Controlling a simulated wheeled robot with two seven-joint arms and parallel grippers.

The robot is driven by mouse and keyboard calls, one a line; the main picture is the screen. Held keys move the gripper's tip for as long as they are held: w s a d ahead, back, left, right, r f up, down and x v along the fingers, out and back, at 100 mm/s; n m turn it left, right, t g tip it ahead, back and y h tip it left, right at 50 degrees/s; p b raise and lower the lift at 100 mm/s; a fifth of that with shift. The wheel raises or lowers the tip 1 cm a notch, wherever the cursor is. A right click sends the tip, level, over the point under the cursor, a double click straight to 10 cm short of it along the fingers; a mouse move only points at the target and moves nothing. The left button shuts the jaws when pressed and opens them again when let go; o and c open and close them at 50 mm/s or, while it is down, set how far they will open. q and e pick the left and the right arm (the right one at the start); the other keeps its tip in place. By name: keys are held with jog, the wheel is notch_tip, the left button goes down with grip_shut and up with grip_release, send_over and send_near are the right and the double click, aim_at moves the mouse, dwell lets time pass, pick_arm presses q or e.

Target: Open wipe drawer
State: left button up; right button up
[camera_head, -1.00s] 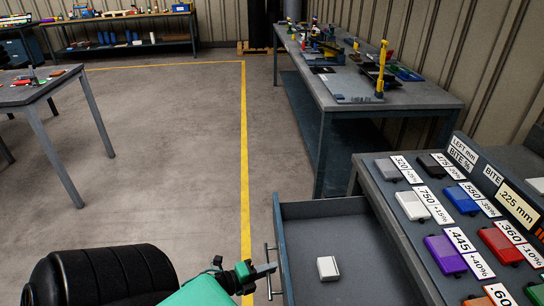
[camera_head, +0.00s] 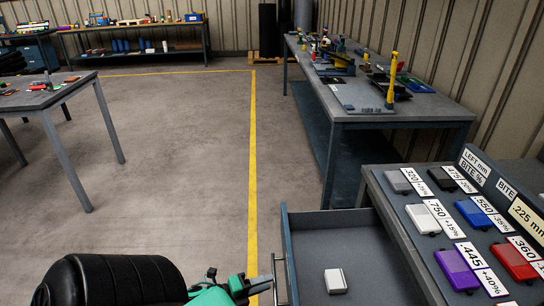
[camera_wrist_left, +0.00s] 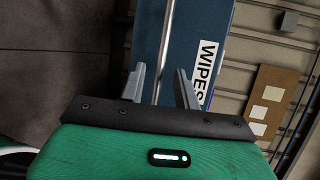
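The wipe drawer (camera_head: 345,212) stands pulled out of the desk on the right, its inside open to view. A white block (camera_head: 335,281) lies on its floor. The drawer's bar handle (camera_head: 281,275) runs along its left-facing front, and it also shows in the left wrist view (camera_wrist_left: 165,45). There the blue drawer front (camera_wrist_left: 190,30) carries a "WIPES" label (camera_wrist_left: 206,68). My left gripper (camera_head: 266,284) is at the handle. In the left wrist view its two fingers (camera_wrist_left: 160,88) are apart, with the bar seen between them and not clasped. My right gripper is out of view.
The desk (camera_head: 395,215) beside the drawer carries several coloured blocks with number labels. A grey workbench (camera_head: 385,115) stands behind it, and another table (camera_head: 45,98) stands at the left. The floor (camera_head: 180,170) left of the drawer is clear.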

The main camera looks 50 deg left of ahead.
pick_arm(q)
jog(key=v, duration=1)
jog(key=shift+f, duration=0.1)
